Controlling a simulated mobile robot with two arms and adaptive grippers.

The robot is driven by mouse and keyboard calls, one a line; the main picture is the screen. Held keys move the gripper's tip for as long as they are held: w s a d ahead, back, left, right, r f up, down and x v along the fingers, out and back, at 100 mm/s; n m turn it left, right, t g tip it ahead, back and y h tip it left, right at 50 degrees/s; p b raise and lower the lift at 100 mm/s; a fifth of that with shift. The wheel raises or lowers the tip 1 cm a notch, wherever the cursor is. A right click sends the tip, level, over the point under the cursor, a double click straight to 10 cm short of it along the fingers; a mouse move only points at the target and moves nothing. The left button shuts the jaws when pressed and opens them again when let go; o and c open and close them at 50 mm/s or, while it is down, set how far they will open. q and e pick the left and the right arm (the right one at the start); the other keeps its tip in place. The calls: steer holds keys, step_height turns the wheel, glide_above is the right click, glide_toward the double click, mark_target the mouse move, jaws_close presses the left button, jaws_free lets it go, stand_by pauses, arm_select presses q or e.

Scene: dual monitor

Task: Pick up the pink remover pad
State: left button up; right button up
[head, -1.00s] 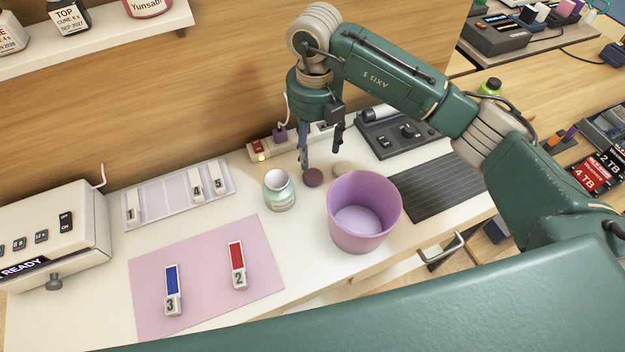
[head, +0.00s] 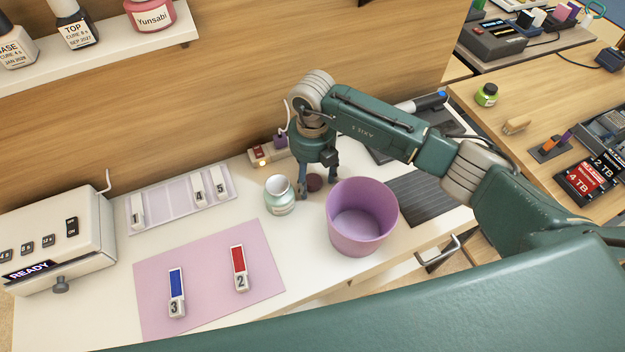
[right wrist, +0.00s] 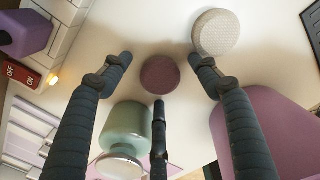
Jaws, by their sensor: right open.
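The remover pad (head: 314,182) is a small round disc, dull dark pink, flat on the white desk between a mint jar and a purple bin. It also shows in the right wrist view (right wrist: 160,76). My right gripper (head: 317,187) is open, pointing down over the pad and partly covering it in the head view. In the right wrist view its fingers (right wrist: 160,64) are spread around the pad, with nothing held. I cannot tell the exact height of the fingertips above the desk. My left gripper is not in view.
The mint jar (head: 280,197) stands close left of the pad, the purple bin (head: 362,222) close right. A beige round pad (right wrist: 216,33) lies beside the pink one. A power strip (head: 262,155) runs behind. A pink mat (head: 205,290) lies front left.

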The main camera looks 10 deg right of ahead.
mark_target(313, 179)
steer(key=c, duration=0.9)
steer(key=shift+r, duration=0.15)
step_height(313, 179, up, 20)
steer(key=shift+f+b, duration=0.1)
steer(key=shift+b, duration=1.05)
steer(key=shift+o, duration=0.3)
